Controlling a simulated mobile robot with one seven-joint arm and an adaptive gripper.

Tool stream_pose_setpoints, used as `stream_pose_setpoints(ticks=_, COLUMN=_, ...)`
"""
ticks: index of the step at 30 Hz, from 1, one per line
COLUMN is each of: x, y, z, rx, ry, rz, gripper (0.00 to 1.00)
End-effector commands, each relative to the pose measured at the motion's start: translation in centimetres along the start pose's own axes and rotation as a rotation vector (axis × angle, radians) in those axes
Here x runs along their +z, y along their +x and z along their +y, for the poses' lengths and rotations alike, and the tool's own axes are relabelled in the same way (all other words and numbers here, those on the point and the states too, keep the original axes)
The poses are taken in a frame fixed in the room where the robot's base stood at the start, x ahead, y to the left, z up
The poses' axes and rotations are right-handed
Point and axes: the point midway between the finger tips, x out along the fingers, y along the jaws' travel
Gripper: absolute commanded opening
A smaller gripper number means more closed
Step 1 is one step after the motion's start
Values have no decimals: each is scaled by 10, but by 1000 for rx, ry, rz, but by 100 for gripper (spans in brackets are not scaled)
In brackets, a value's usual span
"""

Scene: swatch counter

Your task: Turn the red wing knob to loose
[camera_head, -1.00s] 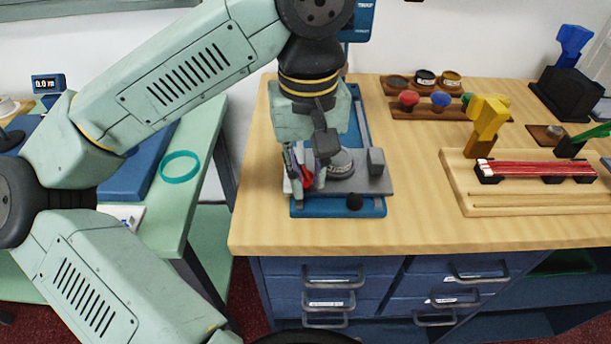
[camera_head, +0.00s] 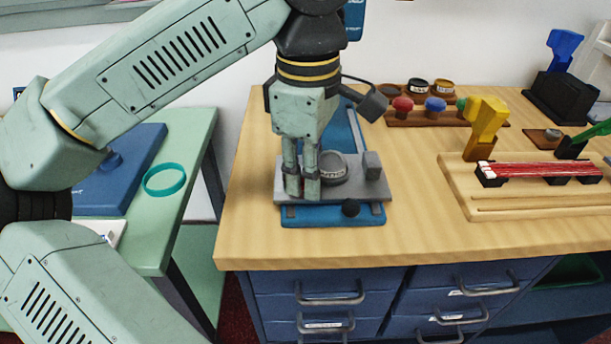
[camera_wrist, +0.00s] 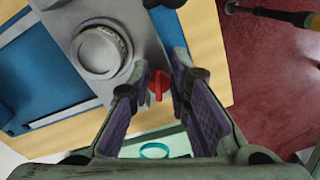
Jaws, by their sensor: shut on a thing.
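The red wing knob (camera_wrist: 159,85) shows between my fingers in the wrist view, at the edge of a grey plate. In the head view my fingers hide it. My gripper (camera_head: 302,190) points down at the left front of the grey plate (camera_head: 358,191), which sits on a blue base (camera_head: 333,216). In the wrist view my gripper (camera_wrist: 160,72) has its purple finger pads on either side of the knob, shut on it. No marking that tells the knob's setting is readable.
A wooden rack with red rods (camera_head: 540,172) lies farther right. The counter's front left is clear.

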Motion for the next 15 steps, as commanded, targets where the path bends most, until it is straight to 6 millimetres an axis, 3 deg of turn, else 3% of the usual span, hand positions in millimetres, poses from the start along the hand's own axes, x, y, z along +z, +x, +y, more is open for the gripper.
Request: stream_pose_setpoints(ticks=15, x=0, y=0, z=5, rx=1, ry=-346, rz=-2, gripper=0)
